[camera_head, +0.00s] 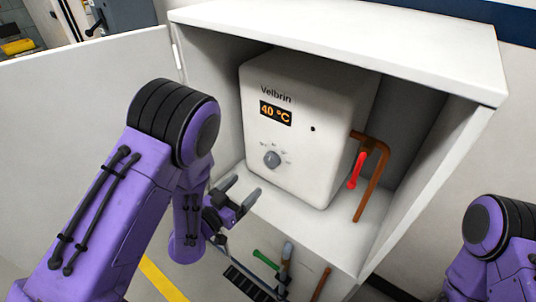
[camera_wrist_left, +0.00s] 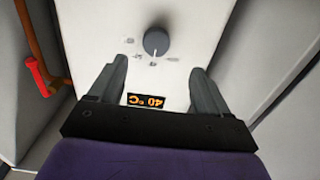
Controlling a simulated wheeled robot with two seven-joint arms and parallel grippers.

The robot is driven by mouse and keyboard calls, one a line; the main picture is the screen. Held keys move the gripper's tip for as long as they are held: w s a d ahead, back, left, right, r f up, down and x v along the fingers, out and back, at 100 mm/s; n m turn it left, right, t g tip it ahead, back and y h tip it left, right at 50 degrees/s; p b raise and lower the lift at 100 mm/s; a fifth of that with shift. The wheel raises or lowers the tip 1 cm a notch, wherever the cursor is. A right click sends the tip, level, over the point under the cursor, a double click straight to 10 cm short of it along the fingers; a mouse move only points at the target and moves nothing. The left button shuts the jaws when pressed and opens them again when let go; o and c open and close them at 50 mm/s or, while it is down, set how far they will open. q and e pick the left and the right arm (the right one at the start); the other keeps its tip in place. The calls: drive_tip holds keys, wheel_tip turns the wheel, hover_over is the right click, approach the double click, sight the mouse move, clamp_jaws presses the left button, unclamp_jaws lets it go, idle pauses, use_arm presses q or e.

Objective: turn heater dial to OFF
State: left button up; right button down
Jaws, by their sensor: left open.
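The white Velbrin heater (camera_head: 300,120) stands inside an open white cabinet. Its round grey dial (camera_head: 271,159) is low on the front face, with small marks around it that are too small to read. The display (camera_head: 276,113) glows "40 °C". My left gripper (camera_head: 240,191) is open and empty, below and in front of the dial, apart from it. In the left wrist view the dial (camera_wrist_left: 156,42) lies ahead of and between the two open fingers (camera_wrist_left: 157,78); the heater face appears upside down there. My right gripper is out of view; only part of that arm shows at the right edge.
A copper pipe (camera_head: 373,180) with a red lever (camera_head: 356,170) is at the heater's right side. The cabinet door (camera_head: 90,95) stands open at left. Below the shelf are pipes with a green handle (camera_head: 265,259). The space before the dial is clear.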

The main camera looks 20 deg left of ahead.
sight(269, 161)
use_arm(q)
drive_tip(key=p+x, duration=0.1)
drive_tip(key=x, duration=0.2)
drive_tip(key=r+p+x, duration=0.1)
drive_tip(key=x, duration=0.3)
drive_tip(key=p+x, duration=0.1)
drive_tip(key=x, duration=0.2)
drive_tip(key=shift+w+d+r, duration=0.25)
drive_tip(key=shift+d, duration=0.05)
drive_tip(key=shift+w+f, duration=0.1)
drive_tip(key=shift+w, duration=0.15)
drive_tip(key=shift+c, duration=0.3)
drive_tip(key=c, duration=0.9)
